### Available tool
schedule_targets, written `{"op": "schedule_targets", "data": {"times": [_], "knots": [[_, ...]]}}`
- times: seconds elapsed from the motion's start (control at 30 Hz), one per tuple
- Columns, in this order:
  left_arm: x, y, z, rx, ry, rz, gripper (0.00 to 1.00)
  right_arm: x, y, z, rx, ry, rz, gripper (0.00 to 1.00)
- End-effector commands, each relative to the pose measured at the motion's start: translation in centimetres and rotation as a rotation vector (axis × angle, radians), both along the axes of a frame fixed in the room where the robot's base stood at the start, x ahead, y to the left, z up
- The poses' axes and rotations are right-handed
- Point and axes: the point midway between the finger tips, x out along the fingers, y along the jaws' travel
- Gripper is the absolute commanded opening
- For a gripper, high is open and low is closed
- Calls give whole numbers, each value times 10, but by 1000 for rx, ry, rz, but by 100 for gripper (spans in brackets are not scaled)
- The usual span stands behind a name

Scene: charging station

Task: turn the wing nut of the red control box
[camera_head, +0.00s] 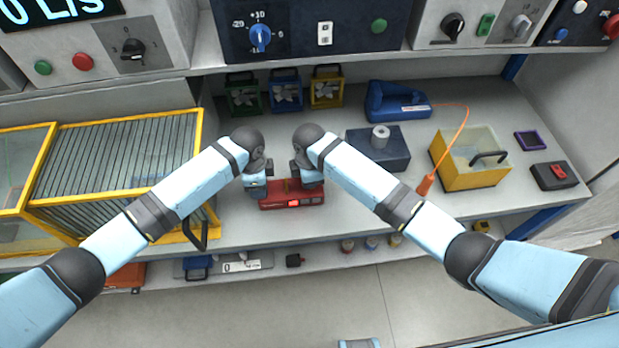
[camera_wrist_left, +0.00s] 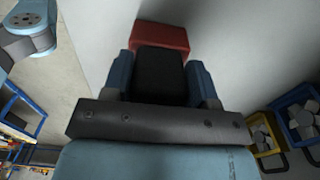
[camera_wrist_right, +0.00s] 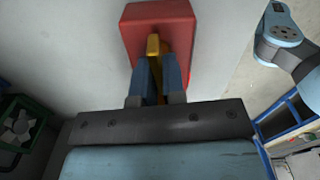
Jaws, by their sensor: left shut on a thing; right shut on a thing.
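The red control box (camera_head: 290,201) sits on the grey bench, with a bright red patch on its front. Its yellow wing nut (camera_wrist_right: 154,46) stands out from the red box (camera_wrist_right: 168,25) in the right wrist view. My right gripper (camera_wrist_right: 160,72) is shut on the wing nut, one finger on each side. My left gripper (camera_wrist_left: 160,72) is shut on a black part (camera_wrist_left: 159,62) at the left end of the box, whose red body (camera_wrist_left: 162,37) shows beyond it. In the head view, my wrists partly hide the box's top and left end.
A yellow-framed rack (camera_head: 120,165) stands left of the box. A blue-grey block (camera_head: 388,155), a blue device (camera_head: 395,102) with an orange cord and a yellow bin (camera_head: 465,183) lie to the right. Small fan boxes (camera_head: 285,92) stand behind. The bench's front edge is close.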

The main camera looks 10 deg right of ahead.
Motion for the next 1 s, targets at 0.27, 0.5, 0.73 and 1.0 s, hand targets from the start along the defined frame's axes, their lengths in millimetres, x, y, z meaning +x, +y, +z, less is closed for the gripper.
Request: {"op": "schedule_targets", "data": {"times": [0.27, 0.5, 0.73, 1.0], "knots": [[0, 0, 0, 0, 0, 1, 20, 1, 0, 0, 0, 0, -42, 0], [0, 0, 0, 1, 0, 1, 20, 1, 0, 0, 0, 0, -43, 0], [0, 0, 0, 1, 0, 1, 20, 1, 0, 0, 0, 0, -42, 36], [0, 0, 0, 0, 0, 0, 20, 0, 0, 1, 0, 0, -42, 36]]}}
